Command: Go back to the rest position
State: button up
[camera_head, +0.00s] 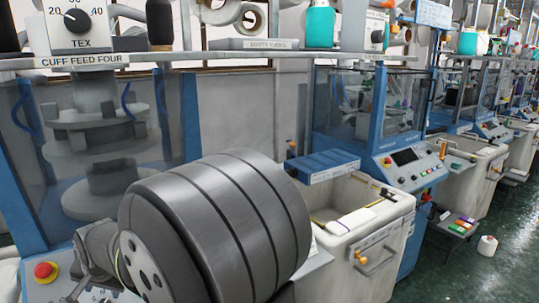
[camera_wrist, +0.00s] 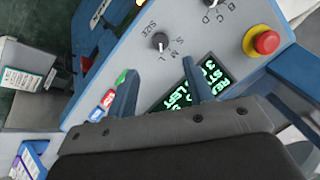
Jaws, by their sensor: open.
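My gripper (camera_wrist: 160,82) shows in the wrist view with its two fingers apart and nothing between them. The fingers point over a light blue-grey control panel (camera_wrist: 135,60). A size knob (camera_wrist: 160,41) lies just beyond the fingertips. A dark screen with green text (camera_wrist: 215,70) is partly hidden behind the right finger. In the head view my thick dark arm fills the lower middle, and the gripper is hidden there.
A red stop button (camera_wrist: 266,41) stands up at the panel's right. Coloured buttons (camera_wrist: 109,99) lie by the left finger. In the head view a cream bin (camera_head: 375,235) stands right of my arm.

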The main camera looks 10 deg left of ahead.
aim_at(103, 302)
jog(key=x, duration=0.9)
jog(key=shift+w+a+f, duration=0.1)
jog(key=shift+a+f, duration=0.05)
jog(key=shift+f, duration=0.25)
jog(key=shift+a+n, duration=0.1)
jog(key=shift+n, duration=0.4)
jog(key=n+h, duration=0.1)
jog(key=n, duration=0.1)
jog(key=shift+r+n, duration=0.1)
jog(key=shift+n, duration=0.2)
jog(key=n+t+h, duration=0.1)
jog(key=n, duration=0.3)
jog(key=shift+n, duration=0.4)
